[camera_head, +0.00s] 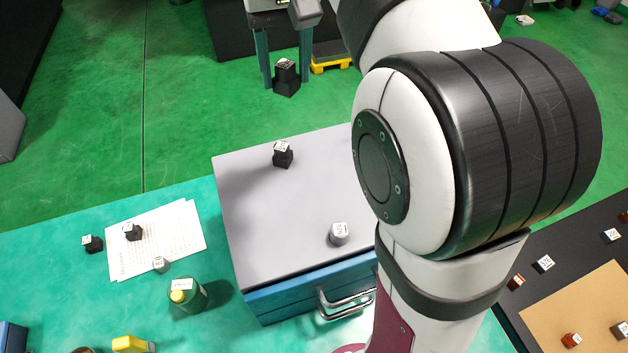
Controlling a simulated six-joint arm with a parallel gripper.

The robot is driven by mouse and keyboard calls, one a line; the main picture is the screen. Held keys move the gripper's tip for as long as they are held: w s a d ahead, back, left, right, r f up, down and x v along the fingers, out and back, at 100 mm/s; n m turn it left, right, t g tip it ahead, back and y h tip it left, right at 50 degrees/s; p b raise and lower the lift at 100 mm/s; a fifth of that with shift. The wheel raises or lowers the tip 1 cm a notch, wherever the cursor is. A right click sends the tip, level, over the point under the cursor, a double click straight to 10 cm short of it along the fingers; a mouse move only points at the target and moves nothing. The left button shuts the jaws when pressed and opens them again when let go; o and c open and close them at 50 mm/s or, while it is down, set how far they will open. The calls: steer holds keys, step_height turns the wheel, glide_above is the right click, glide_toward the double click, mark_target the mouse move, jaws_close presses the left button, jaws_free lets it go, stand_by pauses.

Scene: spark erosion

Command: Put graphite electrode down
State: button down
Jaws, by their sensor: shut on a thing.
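My gripper (286,77) is at the top centre, with two teal fingers pointing down. It is shut on a dark stepped block with a white label, the graphite electrode (287,87). The electrode hangs upright between the fingers, and no surface is seen touching it. In the picture it lies above the far edge of the grey-topped cabinet (240,215). Another dark labelled block (283,158) stands on that top near its far edge. A grey labelled cylinder (339,236) stands near its front edge.
At left, dark blocks (92,245) (132,234) and a small grey cylinder (160,265) stand on or beside a paper sheet (185,222). A green bottle (190,300) stands nearby. At right is a dark tray (580,240). The cabinet top's left part is clear.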

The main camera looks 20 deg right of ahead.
steer(key=s+d+f+n+y, duration=0.1)
steer(key=s+d+f+n, duration=0.3)
steer(key=s, duration=0.3)
steer(key=s+d+f+n, duration=0.2)
steer(key=s+d+n, duration=0.2)
steer(key=s+n, duration=0.3)
steer(key=m, duration=0.1)
glide_above(297, 204)
steer(key=f, duration=0.6)
steer(key=shift+s+d+f, duration=0.25)
steer(key=shift+d+f, duration=0.05)
step_height(297, 204, down, 4)
steer(key=shift+w+a+f, duration=0.1)
steer(key=shift+f, duration=0.1)
steer(key=shift+c, duration=1.5)
jaws_free()
